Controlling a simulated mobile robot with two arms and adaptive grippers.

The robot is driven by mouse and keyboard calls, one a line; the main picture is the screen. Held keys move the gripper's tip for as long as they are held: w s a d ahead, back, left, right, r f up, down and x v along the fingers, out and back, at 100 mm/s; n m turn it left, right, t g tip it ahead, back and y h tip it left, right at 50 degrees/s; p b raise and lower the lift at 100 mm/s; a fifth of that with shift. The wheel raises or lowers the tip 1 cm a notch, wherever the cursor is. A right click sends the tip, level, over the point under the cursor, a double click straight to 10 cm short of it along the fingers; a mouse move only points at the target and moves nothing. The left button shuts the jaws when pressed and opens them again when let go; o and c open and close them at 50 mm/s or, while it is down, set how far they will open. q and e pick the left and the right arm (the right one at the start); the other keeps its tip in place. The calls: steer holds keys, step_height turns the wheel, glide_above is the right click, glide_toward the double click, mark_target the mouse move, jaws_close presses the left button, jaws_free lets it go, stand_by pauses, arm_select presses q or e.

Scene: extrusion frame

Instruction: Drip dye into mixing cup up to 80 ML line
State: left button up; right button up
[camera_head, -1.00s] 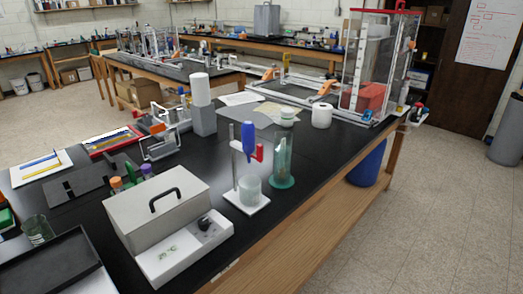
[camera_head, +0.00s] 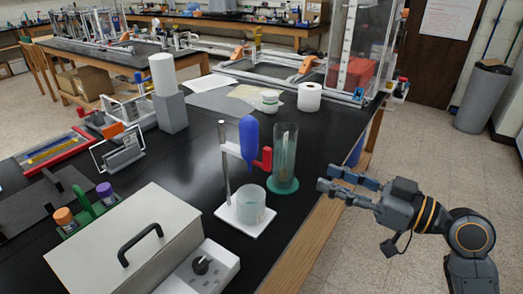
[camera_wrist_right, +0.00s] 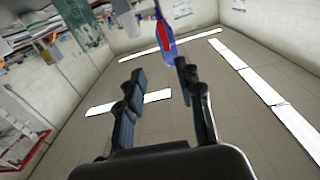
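A blue dye bottle (camera_head: 249,140) hangs in a stand with a white base (camera_head: 232,222), a grey post and a red part (camera_head: 263,160) beside it. A translucent mixing cup (camera_head: 251,204) stands on the base below the bottle; its markings and fill level are too small to read. My right gripper (camera_head: 325,185) is open and empty, off the bench's right edge, to the right of the stand and apart from it. In the right wrist view, the blue bottle (camera_wrist_right: 167,42) with red shows beyond the open fingers (camera_wrist_right: 160,75). My left gripper is not in view.
A tall glass cylinder (camera_head: 285,155) with a green base stands just right of the stand, towards my right gripper. A grey box with a handle (camera_head: 130,245) is at the front left. A paper roll (camera_head: 309,97) and white jar (camera_head: 270,100) stand behind.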

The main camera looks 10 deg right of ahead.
mark_target(271, 155)
steer(key=p+x, duration=0.1)
steer(key=x, duration=0.3)
steer(key=p+x, duration=0.2)
steer(key=x, duration=0.1)
steer(key=r+p+x, duration=0.1)
steer(key=x, duration=0.3)
steer(key=shift+a+r+p, duration=0.1)
steer(key=shift+a+p, duration=0.3)
steer(key=shift+a, duration=0.15)
steer(key=shift+x, duration=0.85)
steer(key=shift+f, duration=0.2)
jaws_close()
